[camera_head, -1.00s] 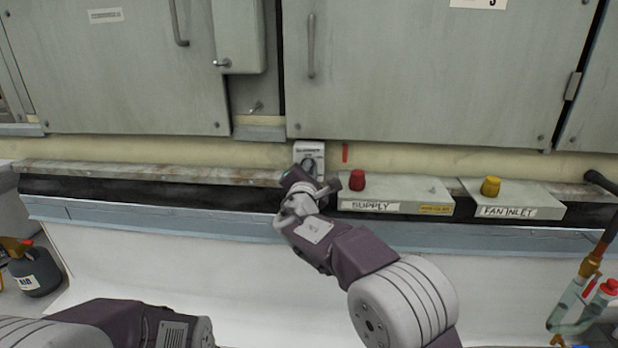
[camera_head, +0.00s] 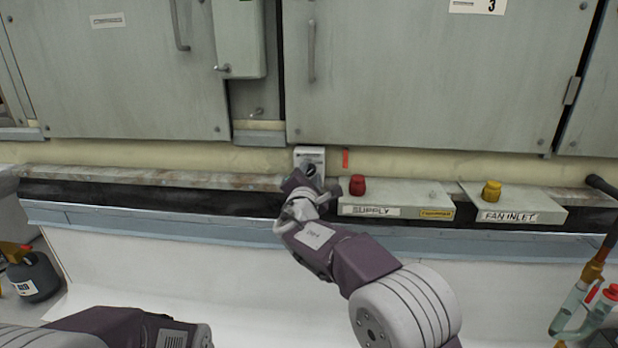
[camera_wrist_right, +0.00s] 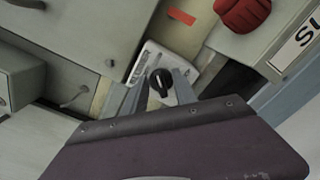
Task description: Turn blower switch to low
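The blower switch is a small pale plate (camera_head: 309,154) with a black rotary knob, mounted on the cream wall strip below the cabinets. In the right wrist view the black knob (camera_wrist_right: 160,82) stands in front of the plate (camera_wrist_right: 148,62). My right gripper (camera_wrist_right: 158,90) is open, with one finger on each side of the knob; I cannot tell whether either finger touches it. In the head view my right wrist hides the lower part of the switch. My left arm shows at the lower left, but its gripper is out of view.
Right of the switch, a grey box labelled SUPPLY (camera_head: 400,197) has a red knob (camera_head: 357,185). Further right, the FAN INLET box (camera_head: 512,205) has a yellow knob (camera_head: 492,190). A ledge (camera_head: 150,177) runs below the wall strip. Cabinet doors (camera_head: 430,75) stand above.

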